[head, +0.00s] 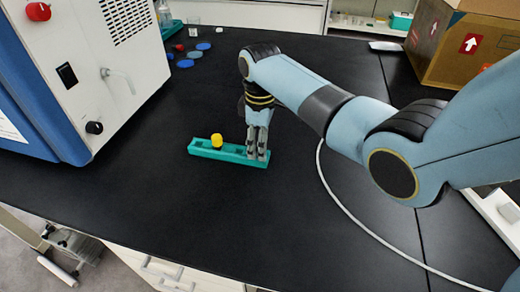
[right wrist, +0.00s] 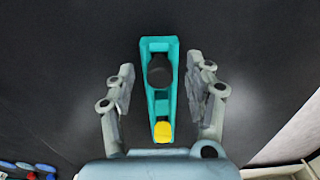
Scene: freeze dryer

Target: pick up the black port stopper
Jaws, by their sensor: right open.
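The black port stopper (right wrist: 159,70) is a dark round piece seated in the teal rack (right wrist: 177,99), towards the far end in the right wrist view. My right gripper (right wrist: 161,85) is open, with one finger on each side of the rack and the stopper between them, apart from both fingers. In the head view my right gripper (head: 257,155) points down over the right end of the teal rack (head: 200,153); the black stopper is hidden behind its fingers there. My left gripper is not in view.
The freeze dryer (head: 110,60) stands at the left with a black knob (head: 94,127). Blue discs (head: 194,55) lie behind. A cardboard box (head: 465,45) is at back right. A white cable (head: 345,205) crosses the bench.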

